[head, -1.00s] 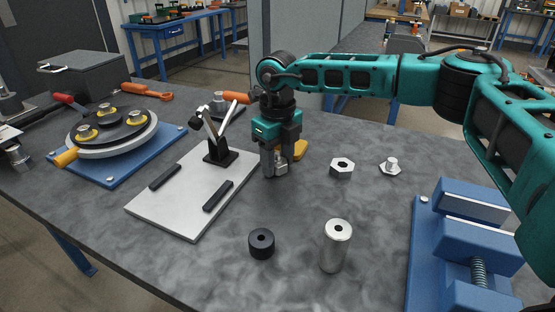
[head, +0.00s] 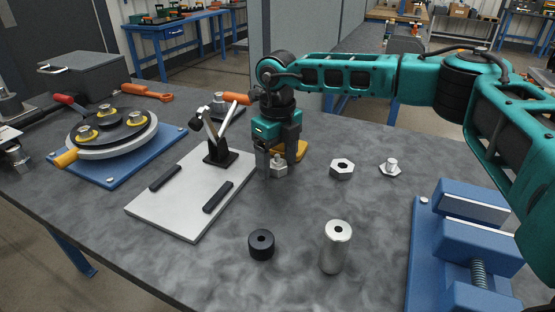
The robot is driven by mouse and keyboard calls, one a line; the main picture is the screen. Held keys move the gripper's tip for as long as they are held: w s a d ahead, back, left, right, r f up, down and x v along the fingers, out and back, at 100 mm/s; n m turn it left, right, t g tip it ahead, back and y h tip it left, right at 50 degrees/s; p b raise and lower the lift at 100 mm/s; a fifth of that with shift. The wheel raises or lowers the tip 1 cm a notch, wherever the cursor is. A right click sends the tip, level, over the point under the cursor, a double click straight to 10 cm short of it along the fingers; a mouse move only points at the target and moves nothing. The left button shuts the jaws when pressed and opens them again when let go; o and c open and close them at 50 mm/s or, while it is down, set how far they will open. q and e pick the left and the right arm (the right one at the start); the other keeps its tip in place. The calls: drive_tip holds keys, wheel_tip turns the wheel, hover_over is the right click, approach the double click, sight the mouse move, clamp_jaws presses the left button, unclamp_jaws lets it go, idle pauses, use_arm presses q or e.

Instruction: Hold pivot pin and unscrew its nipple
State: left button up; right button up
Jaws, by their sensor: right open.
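My right gripper (head: 278,160) points down over the table with its fingers apart. A small silver fitting with a hexagonal base and a narrower top (head: 279,168) stands upright on the table just under and between the fingers. A finger stands close to its left side; I cannot tell if they touch. A similar piece with a wide flat base and a short stub (head: 390,167) stands further right. A silver cylinder with a hole in its top (head: 335,250) stands at the front. Which piece is the pivot pin or its nipple is not clear. My left gripper is not in view.
A pale plate with a toggle clamp (head: 182,205) lies left of the gripper. A yellow piece (head: 297,152) lies behind it. A hex nut (head: 342,169), a black ring (head: 261,244) and a blue vise (head: 470,235) are to the right and front. Bare table lies between them.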

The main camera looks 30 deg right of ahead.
sight(277, 155)
wheel_tip(277, 155, up, 12)
drive_tip(key=p, duration=0.1)
drive_tip(key=shift+f, duration=0.15)
